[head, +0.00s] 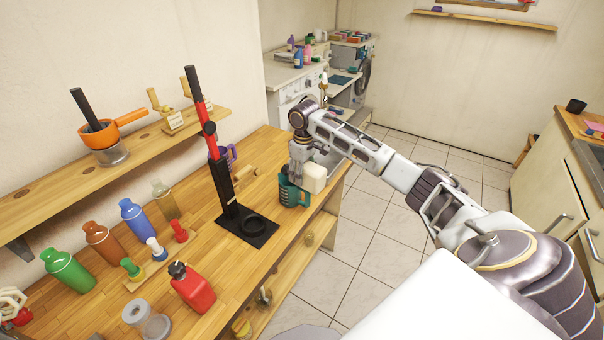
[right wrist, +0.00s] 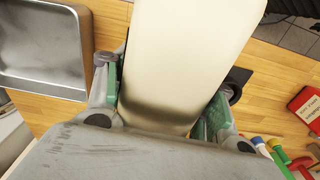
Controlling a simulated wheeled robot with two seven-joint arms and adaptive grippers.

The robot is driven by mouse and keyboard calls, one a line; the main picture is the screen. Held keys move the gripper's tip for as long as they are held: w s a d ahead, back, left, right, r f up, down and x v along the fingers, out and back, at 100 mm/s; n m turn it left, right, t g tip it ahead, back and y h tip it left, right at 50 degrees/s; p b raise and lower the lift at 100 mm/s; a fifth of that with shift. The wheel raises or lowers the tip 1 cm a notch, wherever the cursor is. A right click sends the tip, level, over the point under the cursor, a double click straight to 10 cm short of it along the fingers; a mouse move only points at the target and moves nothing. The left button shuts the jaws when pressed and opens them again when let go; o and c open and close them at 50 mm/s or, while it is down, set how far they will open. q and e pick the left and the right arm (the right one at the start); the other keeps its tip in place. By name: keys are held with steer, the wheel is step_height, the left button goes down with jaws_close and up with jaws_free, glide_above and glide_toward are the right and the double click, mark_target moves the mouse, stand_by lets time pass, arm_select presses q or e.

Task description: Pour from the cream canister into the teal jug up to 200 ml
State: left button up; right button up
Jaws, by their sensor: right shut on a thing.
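The cream canister (head: 315,178) is held in my right gripper (head: 303,166), just above and to the right of the teal jug in the head view. It fills the middle of the right wrist view (right wrist: 190,55), between the two fingers of that gripper (right wrist: 160,100). The teal jug (head: 291,192) stands on the wooden bench near its right edge, partly covered by the canister and gripper. I cannot tell the canister's exact tilt, and no stream shows. The liquid level and the jug's marks cannot be read. My left gripper is not in view.
A black stand with a red-and-black post (head: 222,165) stands left of the jug. A purple mug (head: 231,154) is behind. Several coloured bottles and a red can (head: 193,288) stand at the left. A metal tray (right wrist: 40,88) lies near the gripper. Floor lies beyond the bench edge.

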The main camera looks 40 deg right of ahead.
steer(key=shift+w+a+r+g+h, duration=0.1)
steer(key=shift+w+r+g+h, duration=0.15)
steer(key=shift+g, duration=0.35)
steer(key=shift+w+a+r+g+h, duration=0.1)
steer(key=shift+w+r+g+h, duration=0.1)
steer(key=shift+g, duration=0.4)
stand_by(1.6)
steer(key=shift+s+d+f+t, duration=0.1)
steer(key=shift+s+f+t, duration=0.1)
steer(key=shift+t, duration=0.3)
steer(key=shift+s+d+f+t+y, duration=0.1)
steer(key=shift+s+f+t+y, duration=0.1)
steer(key=shift+t+y, duration=0.25)
steer(key=shift+s+t, duration=0.2)
steer(key=shift+t, duration=0.65)
stand_by(0.3)
steer(key=shift+s+d+r+t+y+b, duration=0.1)
steer(key=shift+s+r+t+y+b, duration=0.05)
steer(key=shift+t+y+b, duration=0.3)
steer(key=shift+s+r+t+b, duration=0.2)
steer(key=shift+t+b, duration=0.3)
steer(key=shift+t, duration=0.25)
stand_by(0.3)
steer(key=shift+d, duration=0.1)
steer(key=shift+r+t+y+b, duration=0.15)
steer(key=shift+t+y+b, duration=0.1)
steer(key=shift+t+b, duration=0.15)
